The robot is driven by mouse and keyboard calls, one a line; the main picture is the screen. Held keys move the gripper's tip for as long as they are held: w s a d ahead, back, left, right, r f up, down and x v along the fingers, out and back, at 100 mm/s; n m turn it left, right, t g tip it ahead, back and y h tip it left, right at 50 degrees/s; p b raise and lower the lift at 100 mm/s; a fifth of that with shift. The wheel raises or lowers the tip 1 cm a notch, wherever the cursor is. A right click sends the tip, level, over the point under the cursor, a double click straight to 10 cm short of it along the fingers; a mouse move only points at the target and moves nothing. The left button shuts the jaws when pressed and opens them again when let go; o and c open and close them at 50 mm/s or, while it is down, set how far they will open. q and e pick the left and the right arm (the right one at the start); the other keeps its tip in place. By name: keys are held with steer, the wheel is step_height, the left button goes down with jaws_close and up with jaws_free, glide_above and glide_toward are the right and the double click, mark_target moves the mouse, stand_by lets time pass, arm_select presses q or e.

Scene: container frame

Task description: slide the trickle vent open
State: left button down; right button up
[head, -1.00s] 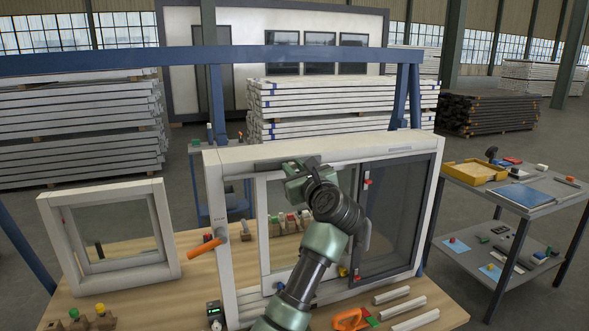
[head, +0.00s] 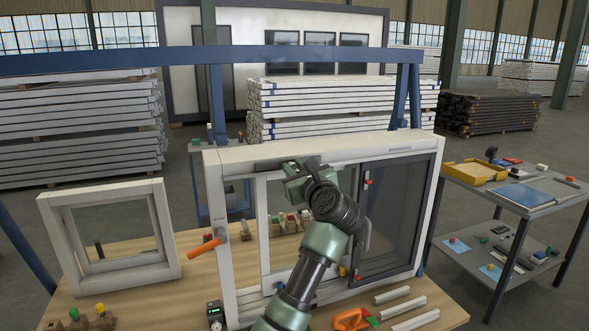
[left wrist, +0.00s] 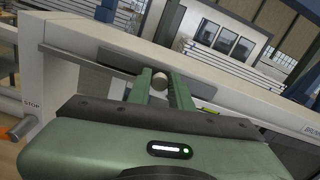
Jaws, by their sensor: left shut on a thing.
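The trickle vent (head: 268,163) is a dark grey strip along the top rail of the large white window frame (head: 213,200). In the left wrist view the vent strip (left wrist: 90,59) runs toward my fingers, with a small round light-coloured knob (left wrist: 160,79) between them. My left gripper (head: 294,168) is at the top rail, its two green fingers shut on the knob in the left wrist view (left wrist: 160,88). The gripper hides part of the vent in the head view. My right gripper is not in view.
The window stands on a wooden bench with a smaller white frame (head: 50,222) at left. An orange handle (head: 204,248) sticks out at the frame's left side. White profiles (head: 393,295) and an orange clamp (head: 349,318) lie in front. A tool cart (head: 540,200) stands right.

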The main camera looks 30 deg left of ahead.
arm_select(q)
steer(key=shift+w+d+f, duration=0.1)
steer(key=shift+w, duration=0.05)
steer(key=w+d+b, duration=0.1)
steer(key=w, duration=0.1)
steer(key=w+d+b, duration=0.1)
steer(key=shift+d+r+b, duration=0.25)
steer(key=shift+d+b, duration=0.05)
steer(key=shift+b, duration=0.05)
steer(key=c, duration=1.4)
jaws_free()
steer(key=shift+o, duration=0.7)
steer(key=shift+w+d+f, duration=0.15)
steer(key=shift+d, duration=0.05)
